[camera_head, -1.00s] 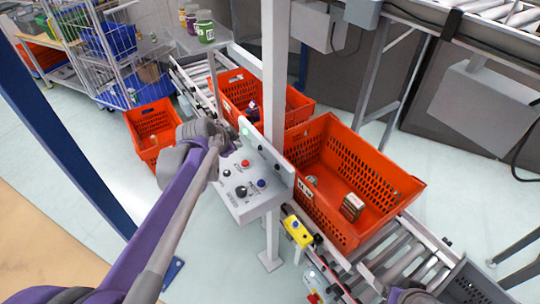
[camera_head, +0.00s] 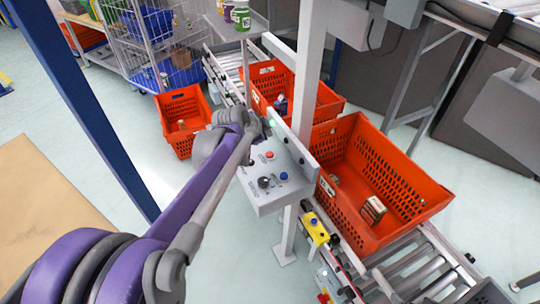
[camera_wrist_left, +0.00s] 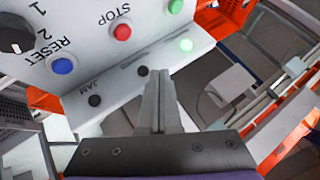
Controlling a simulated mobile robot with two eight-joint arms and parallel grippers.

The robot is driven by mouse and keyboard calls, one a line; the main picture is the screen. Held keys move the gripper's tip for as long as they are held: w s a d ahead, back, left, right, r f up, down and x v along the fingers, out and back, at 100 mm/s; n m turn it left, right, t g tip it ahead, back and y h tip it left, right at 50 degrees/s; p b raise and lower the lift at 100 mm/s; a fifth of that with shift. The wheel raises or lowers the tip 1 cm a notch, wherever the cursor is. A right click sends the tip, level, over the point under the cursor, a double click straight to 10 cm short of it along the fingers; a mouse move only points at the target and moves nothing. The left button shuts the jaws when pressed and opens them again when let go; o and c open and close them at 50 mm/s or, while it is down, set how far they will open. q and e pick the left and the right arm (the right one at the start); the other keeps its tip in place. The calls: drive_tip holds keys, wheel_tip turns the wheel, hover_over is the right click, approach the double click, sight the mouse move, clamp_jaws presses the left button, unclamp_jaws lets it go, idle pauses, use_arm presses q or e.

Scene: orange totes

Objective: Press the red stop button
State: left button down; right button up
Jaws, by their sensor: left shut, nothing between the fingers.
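The red stop button (camera_head: 269,154) sits on the top face of a grey control box (camera_head: 262,203) fixed to a post. In the left wrist view, the red button (camera_wrist_left: 122,32) is beside the word STOP and is uncovered. My left gripper (camera_head: 267,128) is over the back of the box, beyond the red button. In the left wrist view, its fingers (camera_wrist_left: 160,73) are shut and empty. Their tips appear to the right of and below the red button, apart from it. My right gripper is not in view.
The box also has a blue RESET button (camera_wrist_left: 63,65), a black knob (camera_wrist_left: 15,40) and a green button (camera_wrist_left: 175,6). A grey post (camera_head: 309,70) and orange totes (camera_head: 345,150) stand close by.

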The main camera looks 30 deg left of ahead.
use_arm(q)
drive_tip(key=b, duration=0.2)
hover_over(268, 156)
wheel_tip(268, 156, down, 5)
drive_tip(key=shift+s+a+f, duration=0.1)
drive_tip(key=shift+s+f, duration=0.05)
drive_tip(key=shift+f, duration=0.05)
drive_tip(key=shift+f+b, duration=0.4)
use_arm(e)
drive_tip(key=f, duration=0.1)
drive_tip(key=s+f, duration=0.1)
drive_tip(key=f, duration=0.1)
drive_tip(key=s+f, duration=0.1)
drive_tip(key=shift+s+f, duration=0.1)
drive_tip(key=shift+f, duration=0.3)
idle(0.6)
use_arm(q)
drive_tip(key=shift+f, duration=0.4)
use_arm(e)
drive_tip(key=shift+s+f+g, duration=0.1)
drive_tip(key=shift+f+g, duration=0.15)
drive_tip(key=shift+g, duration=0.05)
